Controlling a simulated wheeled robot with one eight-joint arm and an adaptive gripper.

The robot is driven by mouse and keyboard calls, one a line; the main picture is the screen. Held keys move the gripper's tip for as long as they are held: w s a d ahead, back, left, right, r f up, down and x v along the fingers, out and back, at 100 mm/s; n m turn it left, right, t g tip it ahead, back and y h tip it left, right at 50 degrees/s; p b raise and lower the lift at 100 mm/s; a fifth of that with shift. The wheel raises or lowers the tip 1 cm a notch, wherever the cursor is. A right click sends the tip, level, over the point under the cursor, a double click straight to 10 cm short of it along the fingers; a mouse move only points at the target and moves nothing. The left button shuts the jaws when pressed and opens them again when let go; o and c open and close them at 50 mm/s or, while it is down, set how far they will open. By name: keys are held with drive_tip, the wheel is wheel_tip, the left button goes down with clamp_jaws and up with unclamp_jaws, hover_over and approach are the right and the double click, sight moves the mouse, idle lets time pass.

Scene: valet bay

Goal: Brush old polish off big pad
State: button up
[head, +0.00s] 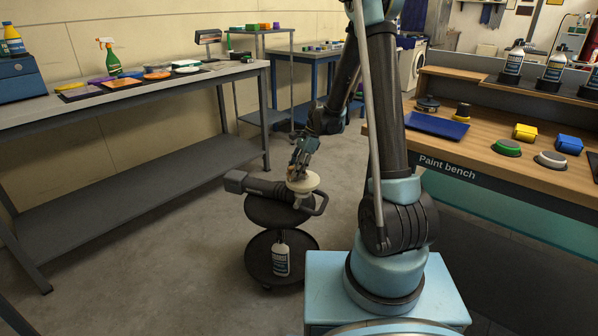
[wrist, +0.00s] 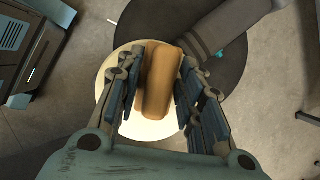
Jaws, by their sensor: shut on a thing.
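The big pad (head: 305,184) is a cream disc on the dark polisher (head: 262,186), which lies on the top shelf of a round black trolley (head: 262,213). In the wrist view, the pad (wrist: 150,128) shows as a pale round face under my gripper. My gripper (head: 298,168) is over the pad, pointing down. In the wrist view, my gripper (wrist: 160,95) is shut on a tan, block-shaped brush (wrist: 161,72), one finger set on each side. Its bristles are hidden beneath it, so I cannot tell whether they touch the pad.
A white bottle (head: 281,259) stands on the trolley's lower shelf. The paint bench (head: 480,150) at right holds several pads, a blue tray (head: 437,125) and yellow and blue boxes. A long workbench (head: 150,88) runs along the left wall.

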sight(306, 173)
drive_tip(key=shift+w+a, duration=0.55)
drive_tip(key=shift+a, duration=0.2)
drive_tip(key=shift+w+d, duration=0.5)
drive_tip(key=shift+w, duration=0.35)
drive_tip(key=shift+s+d, duration=0.8)
drive_tip(key=shift+d, duration=0.25)
drive_tip(key=shift+s+d, duration=0.8)
drive_tip(key=shift+d, duration=0.25)
drive_tip(key=shift+w+a, duration=0.75)
drive_tip(key=shift+a, duration=0.25)
drive_tip(key=shift+w+a, duration=0.75)
drive_tip(key=shift+a, duration=0.2)
drive_tip(key=shift+w+d, duration=0.45)
drive_tip(key=shift+w, duration=0.35)
drive_tip(key=shift+s+d, duration=0.75)
drive_tip(key=shift+d, duration=0.3)
drive_tip(key=shift+s+d, duration=0.75)
drive_tip(key=shift+d, duration=0.3)
drive_tip(key=shift+w+a, duration=0.75)
drive_tip(key=shift+a, duration=0.3)
drive_tip(key=shift+w+a, duration=0.7)
drive_tip(key=shift+a, duration=0.3)
drive_tip(key=shift+r, duration=0.1)
